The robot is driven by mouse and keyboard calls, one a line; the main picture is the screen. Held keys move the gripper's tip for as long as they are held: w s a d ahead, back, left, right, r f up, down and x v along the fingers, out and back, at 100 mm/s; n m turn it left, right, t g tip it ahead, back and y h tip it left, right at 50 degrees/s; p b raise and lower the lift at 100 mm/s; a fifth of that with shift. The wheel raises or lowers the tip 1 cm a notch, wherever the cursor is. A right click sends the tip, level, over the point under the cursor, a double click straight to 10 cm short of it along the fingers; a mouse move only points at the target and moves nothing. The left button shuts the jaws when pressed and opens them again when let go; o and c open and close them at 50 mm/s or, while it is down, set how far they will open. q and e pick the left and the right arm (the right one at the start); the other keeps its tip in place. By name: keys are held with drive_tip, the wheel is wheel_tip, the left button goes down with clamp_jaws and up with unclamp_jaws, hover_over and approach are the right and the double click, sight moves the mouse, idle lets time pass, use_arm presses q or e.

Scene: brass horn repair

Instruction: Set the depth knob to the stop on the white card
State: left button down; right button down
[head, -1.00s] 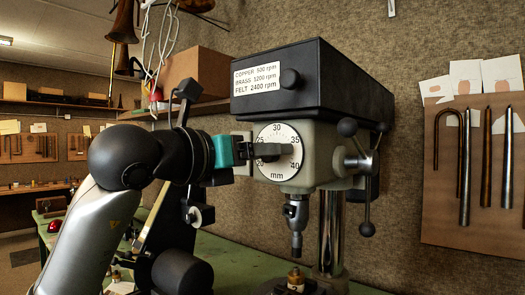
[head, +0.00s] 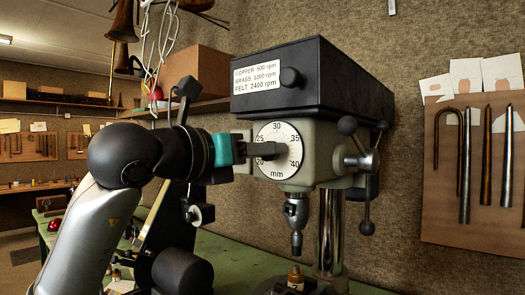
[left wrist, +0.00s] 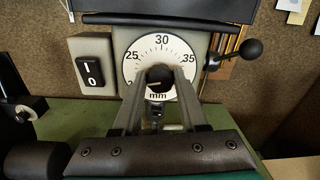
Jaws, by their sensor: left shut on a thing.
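The depth knob (left wrist: 160,77) is a dark round knob at the middle of a white dial (left wrist: 133,63) marked in mm. A short pale line on it seems to point left, toward the low numbers; its exact reading is unclear. My left gripper (left wrist: 159,79) is shut on the knob, one finger on each side. In the head view my left gripper (head: 284,150) reaches in from the left and covers the knob and part of the dial (head: 278,131). A white card (head: 257,76) on the black housing lists speeds for copper, brass and felt; no depth stop is readable there.
The drill press has a black housing (head: 350,80), a chuck (head: 296,212) below and a lever with ball ends (head: 360,160) at right. A switch box (left wrist: 92,72) sits left of the dial.

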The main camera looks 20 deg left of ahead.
use_arm(q)
drive_tip(key=m+y+b, duration=0.1)
drive_tip(key=m+b, duration=0.2)
drive_tip(key=m, duration=1.6)
drive_tip(key=shift+d+f+m, duration=0.1)
drive_tip(key=shift+m, duration=0.2)
idle(0.5)
drive_tip(key=shift+c, duration=2.3)
unclamp_jaws()
drive_tip(key=shift+s, duration=0.1)
